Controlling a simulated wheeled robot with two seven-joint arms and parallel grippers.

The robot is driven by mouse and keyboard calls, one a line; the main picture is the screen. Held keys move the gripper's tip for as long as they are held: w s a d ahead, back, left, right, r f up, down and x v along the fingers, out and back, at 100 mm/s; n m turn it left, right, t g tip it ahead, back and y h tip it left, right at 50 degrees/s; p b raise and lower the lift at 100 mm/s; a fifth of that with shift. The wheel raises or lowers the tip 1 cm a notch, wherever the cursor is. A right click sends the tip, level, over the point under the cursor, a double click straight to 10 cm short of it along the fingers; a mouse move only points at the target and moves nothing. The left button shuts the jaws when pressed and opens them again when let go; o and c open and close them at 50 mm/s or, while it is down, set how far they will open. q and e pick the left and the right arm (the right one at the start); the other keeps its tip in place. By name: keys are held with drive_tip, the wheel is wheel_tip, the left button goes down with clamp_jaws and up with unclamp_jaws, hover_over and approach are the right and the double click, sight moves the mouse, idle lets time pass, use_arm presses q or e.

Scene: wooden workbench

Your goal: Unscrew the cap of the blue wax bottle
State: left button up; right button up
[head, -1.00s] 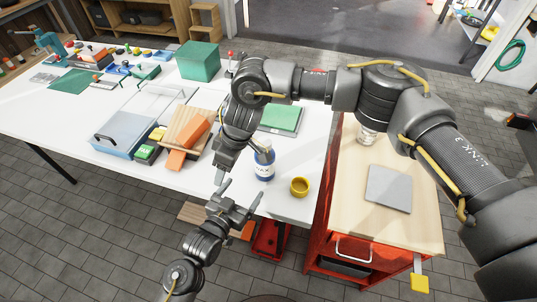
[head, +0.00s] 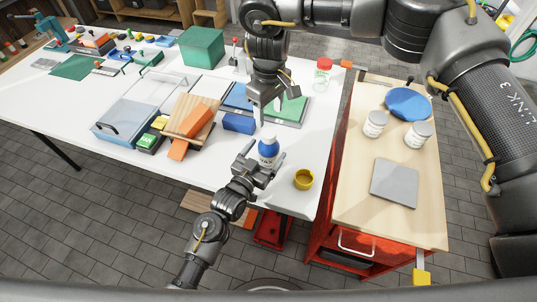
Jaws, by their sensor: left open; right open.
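The blue wax bottle (head: 268,149) stands upright near the front edge of the white table, with a pale cap (head: 268,133) on top. My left gripper (head: 266,157) is open at the bottle, with its fingers on either side of the lower body. They partly hide the bottle's base and label, and I cannot tell whether they touch it. My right gripper (head: 272,110) is open and empty above and behind the bottle, fingers pointing down, apart from the cap.
A yellow cup (head: 304,180) stands right of the bottle. A blue block (head: 238,123) and a green pad (head: 293,110) lie behind it. A wooden box with an orange piece (head: 190,135) is to the left. The red cart's wooden top (head: 350,205) holds jars and a blue dish.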

sight(269, 133)
use_arm(q)
drive_tip(key=x, duration=0.4)
drive_tip(key=shift+w, duration=0.15)
drive_tip(key=c, duration=1.7)
drive_tip(key=shift+c, duration=0.9)
use_arm(e)
drive_tip(key=shift+s+a+f, duration=0.2)
drive_tip(key=shift+f, duration=0.05)
use_arm(q)
clamp_jaws()
use_arm(e)
drive_tip(key=m, duration=0.4)
drive_tip(key=shift+a+r, duration=0.1)
drive_tip(key=m, duration=0.5)
drive_tip(key=shift+w+d+r, duration=0.15)
drive_tip(key=shift+w+d, duration=0.05)
drive_tip(key=shift+d, duration=0.1)
drive_tip(key=shift+f, duration=4)
drive_tip(key=shift+c, duration=0.5)
